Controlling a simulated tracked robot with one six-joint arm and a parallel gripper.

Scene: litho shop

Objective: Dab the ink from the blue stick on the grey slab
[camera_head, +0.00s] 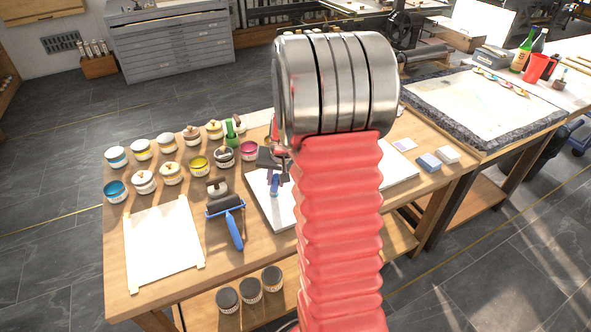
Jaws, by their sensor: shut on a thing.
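My gripper (272,166) shows just left of my red arm, over the wooden table. It is shut on the blue stick (275,185), which points down below the jaws. A pale grey-white slab (265,206) lies beneath it, its middle hidden behind my arm; its right end shows beyond the arm. I cannot tell whether the stick's tip touches the slab. No ink on the stick or slab can be made out at this size.
A blue-handled roller (231,222) lies left of the slab, beside a taped white sheet (163,243). Several ink jars (171,173) stand at the back left. A large rough-edged stone (480,108) lies at the right. A blue block (429,162) and white block (447,154) sit near the table's right end.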

